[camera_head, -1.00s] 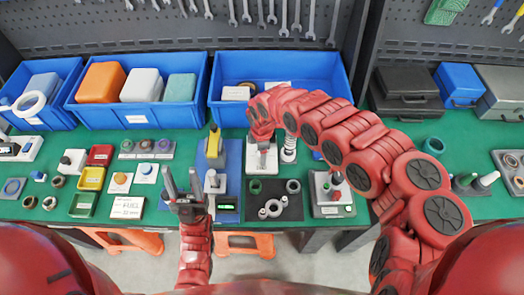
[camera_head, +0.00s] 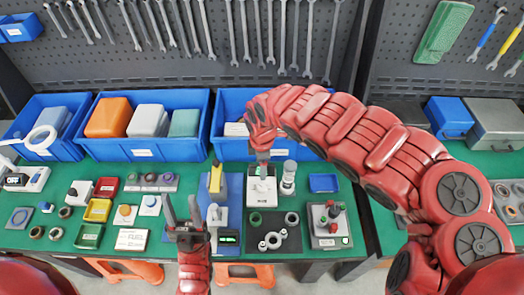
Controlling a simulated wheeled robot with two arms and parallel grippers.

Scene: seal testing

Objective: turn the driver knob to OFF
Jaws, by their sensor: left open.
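A small panel with a dark display reading OFF (camera_head: 15,181) sits at the far left of the bench, with a pale knob (camera_head: 41,177) beside it. I cannot tell for sure that this is the driver knob; a white box with a dark knob (camera_head: 78,190) stands to its right. My left gripper (camera_head: 182,208) is open and empty, its fingers pointing up, in front of the blue-based fixture and well right of both knobs. My right arm arches in from the right. Its gripper (camera_head: 262,157) points down at a white device (camera_head: 262,188); its fingers are too unclear to read.
Blue bins (camera_head: 143,150) stand along the back, below a pegboard with wrenches. Small coloured trays (camera_head: 97,211), a button row (camera_head: 152,182), a black ring mat (camera_head: 273,236) and a grey box with coloured knobs (camera_head: 330,225) crowd the green bench (camera_head: 120,166).

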